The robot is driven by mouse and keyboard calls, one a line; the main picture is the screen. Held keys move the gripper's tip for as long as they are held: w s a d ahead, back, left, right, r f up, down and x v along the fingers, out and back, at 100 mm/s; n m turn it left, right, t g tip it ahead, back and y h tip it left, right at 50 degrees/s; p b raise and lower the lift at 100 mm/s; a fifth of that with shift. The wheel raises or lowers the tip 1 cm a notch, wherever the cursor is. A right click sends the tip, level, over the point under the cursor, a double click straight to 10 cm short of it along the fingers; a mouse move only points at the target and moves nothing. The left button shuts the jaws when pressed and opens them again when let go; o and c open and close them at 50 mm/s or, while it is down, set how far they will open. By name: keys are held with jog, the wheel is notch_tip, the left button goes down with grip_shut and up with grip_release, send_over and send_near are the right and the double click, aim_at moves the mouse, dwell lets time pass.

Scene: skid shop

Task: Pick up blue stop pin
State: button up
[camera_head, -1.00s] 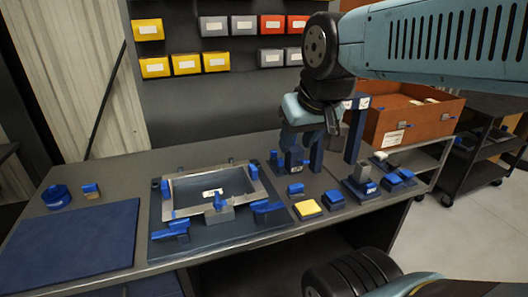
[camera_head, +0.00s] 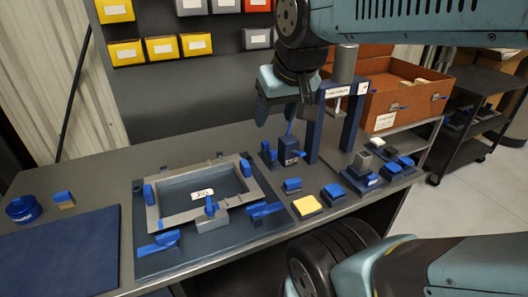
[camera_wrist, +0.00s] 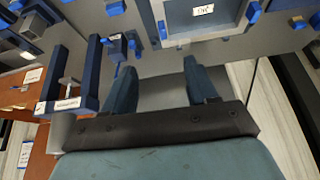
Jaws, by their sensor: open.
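A slim blue pin (camera_head: 289,128) stands upright in a small dark labelled block (camera_head: 288,152) on the bench, just right of the frame fixture; I take it for the blue stop pin, though other small blue parts lie around. My gripper (camera_head: 284,116) hangs over the back of the bench, above and close to this block. In the wrist view my gripper (camera_wrist: 159,66) shows two spread fingers with nothing between them. The block and pin are hard to tell apart there, among small blue parts ahead of the left finger.
A grey frame fixture (camera_head: 150,207) with blue clamps lies left of the block. A dark blue arch stand (camera_head: 313,135) rises close on the right. A yellow-topped block (camera_head: 307,205) and several blue-topped blocks sit in front. An orange box (camera_head: 385,110) stands at the back right.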

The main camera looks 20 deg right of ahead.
jog(key=w+d+m+g, duration=0.1)
jog(key=w+d+m, duration=0.1)
jog(key=w+m, duration=0.35)
jog(key=m+g+h, duration=0.2)
jog(key=m+g, duration=0.3)
jog(key=m, duration=0.7)
send_over(273, 152)
jog(key=f, duration=2.4)
jog(key=shift+w+d+f, duration=0.1)
jog(key=shift+w+f, duration=0.1)
jog(key=shift+f, duration=0.15)
jog(key=shift+s+f, duration=0.1)
jog(key=shift+f, duration=2.75)
grip_shut()
